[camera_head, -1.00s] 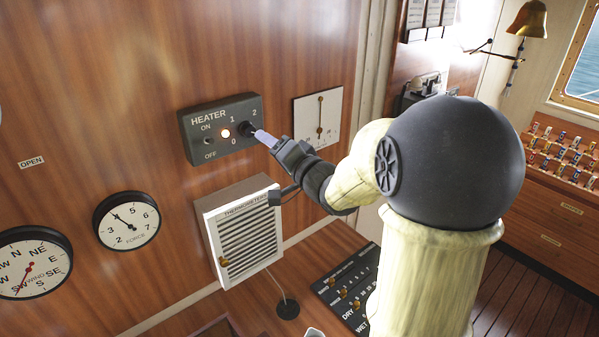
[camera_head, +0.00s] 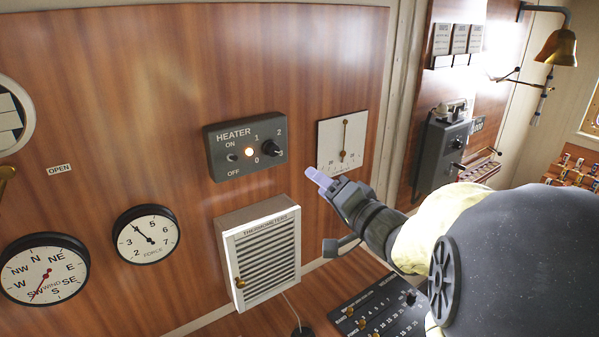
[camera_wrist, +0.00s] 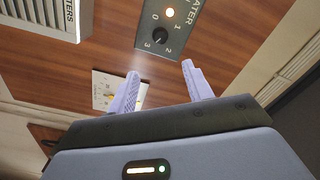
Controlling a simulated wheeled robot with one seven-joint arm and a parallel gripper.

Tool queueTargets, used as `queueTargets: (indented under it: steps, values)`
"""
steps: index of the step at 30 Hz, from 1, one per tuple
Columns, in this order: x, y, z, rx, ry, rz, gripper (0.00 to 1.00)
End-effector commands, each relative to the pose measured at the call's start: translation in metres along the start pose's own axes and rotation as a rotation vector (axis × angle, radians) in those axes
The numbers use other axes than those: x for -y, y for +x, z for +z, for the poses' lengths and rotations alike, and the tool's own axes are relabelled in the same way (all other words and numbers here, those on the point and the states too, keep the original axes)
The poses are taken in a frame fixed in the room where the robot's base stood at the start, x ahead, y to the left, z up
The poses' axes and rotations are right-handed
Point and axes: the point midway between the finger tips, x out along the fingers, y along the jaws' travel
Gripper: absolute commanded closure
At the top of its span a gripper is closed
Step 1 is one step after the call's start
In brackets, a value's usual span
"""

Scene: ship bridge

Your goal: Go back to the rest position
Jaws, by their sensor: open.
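My gripper (camera_head: 318,180) is in front of the wall panel, to the right of and below the heater box (camera_head: 245,147). In the wrist view my gripper (camera_wrist: 160,88) is open, with its two pale fingers apart and nothing between them. The heater box also shows in the wrist view (camera_wrist: 182,22), beyond the fingers and apart from them. Its black knob (camera_head: 270,147) is uncovered and its indicator light (camera_head: 249,152) glows.
A white louvred thermometer box (camera_head: 262,255) hangs below the heater. A white gauge plate (camera_head: 342,142) is just behind my gripper. Two round dials (camera_head: 146,234) (camera_head: 44,270) are at the left. A dark control panel (camera_head: 375,310) lies below, and a wall telephone (camera_head: 440,150) hangs at the right.

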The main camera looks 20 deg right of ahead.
Motion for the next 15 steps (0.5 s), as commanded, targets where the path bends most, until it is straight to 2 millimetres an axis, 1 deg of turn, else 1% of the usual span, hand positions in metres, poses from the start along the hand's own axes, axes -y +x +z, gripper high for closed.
queueTargets:
  steps: [4,8,11,15]
  values:
    - [-0.003,0.001,0.001,-0.004,-0.01,0.013,0.49]
    - [-0.022,0.006,0.006,-0.021,-0.072,0.093,0.49]
    - [-0.049,0.009,0.015,-0.028,-0.157,0.214,0.49]
    - [-0.094,0.006,0.038,0.02,-0.289,0.426,0.49]
